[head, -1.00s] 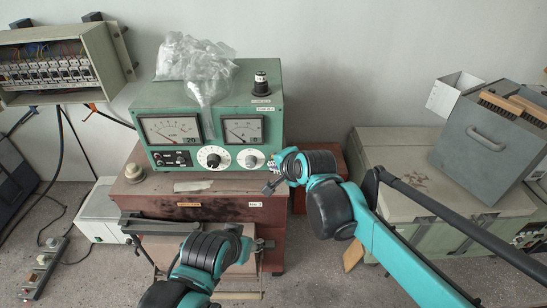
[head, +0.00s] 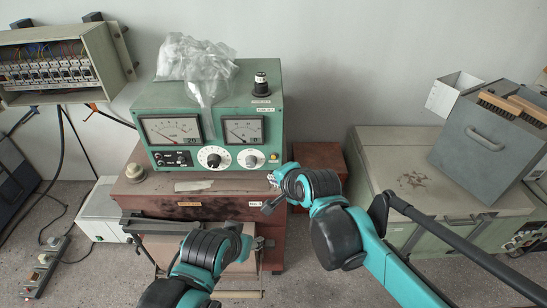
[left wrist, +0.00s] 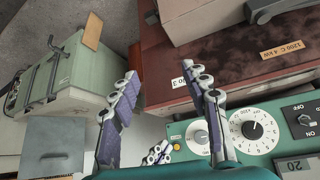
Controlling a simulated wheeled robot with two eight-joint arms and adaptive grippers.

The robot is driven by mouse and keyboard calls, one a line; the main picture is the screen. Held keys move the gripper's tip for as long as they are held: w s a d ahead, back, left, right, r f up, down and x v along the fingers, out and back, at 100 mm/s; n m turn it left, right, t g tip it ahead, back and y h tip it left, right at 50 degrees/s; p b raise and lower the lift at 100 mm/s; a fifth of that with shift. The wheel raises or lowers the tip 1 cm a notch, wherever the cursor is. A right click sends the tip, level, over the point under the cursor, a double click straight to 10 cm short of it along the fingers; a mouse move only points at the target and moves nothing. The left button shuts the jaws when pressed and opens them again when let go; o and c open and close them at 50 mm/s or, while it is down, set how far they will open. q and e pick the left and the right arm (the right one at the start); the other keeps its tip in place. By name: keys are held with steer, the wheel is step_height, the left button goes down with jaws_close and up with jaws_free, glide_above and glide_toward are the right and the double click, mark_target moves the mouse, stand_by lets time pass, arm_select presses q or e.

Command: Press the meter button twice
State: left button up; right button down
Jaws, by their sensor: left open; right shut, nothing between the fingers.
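The green meter box (head: 215,110) stands on the brown cabinet, with two dials and two white knobs on its front. A small yellow button (head: 274,157) sits at the lower right of its panel. It also shows in the left wrist view (left wrist: 177,147). My right gripper (head: 269,194) is shut and empty, below and in front of the button, apart from it. Part of it also shows beside the button in the left wrist view (left wrist: 158,153). My left gripper (head: 242,232) is low in front of the cabinet. Its spread fingers (left wrist: 165,78) hold nothing.
The brown cabinet (head: 160,190) carries the meter. A clear plastic bag (head: 195,60) lies on the meter's top. A red-brown box (head: 320,155) stands right of it. A pale green chest (head: 400,145) with a grey case (head: 480,130) is further right. A fuse box (head: 60,65) hangs at left.

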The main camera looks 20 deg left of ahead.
arm_select(q)
jaws_close()
stand_by(1.3)
